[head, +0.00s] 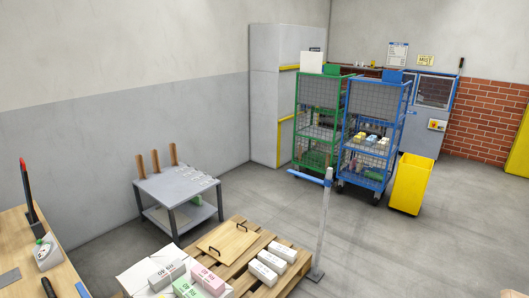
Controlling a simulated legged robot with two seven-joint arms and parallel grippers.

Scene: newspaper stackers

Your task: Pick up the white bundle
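Three white bundles lie side by side on the right part of a wooden pallet (222,238) at the bottom: a far one (283,251), a middle one (272,261) and a near one (263,273). Another white bundle (167,275) with dark print lies on a white sheet or carton at the pallet's left, beside a pink bundle (208,279) and a green bundle (185,289). Small pale and yellow bundles (371,139) sit on the blue cart's shelf. Which white bundle the task means, I cannot tell. Neither of my grippers is in view.
A board with handles (229,242) lies on the pallet. A grey table (180,187) stands behind it. A post (325,225) rises at the pallet's right. Green cart (317,125), blue cart (374,130) and yellow bin (411,184) stand farther back. The right floor is mostly clear.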

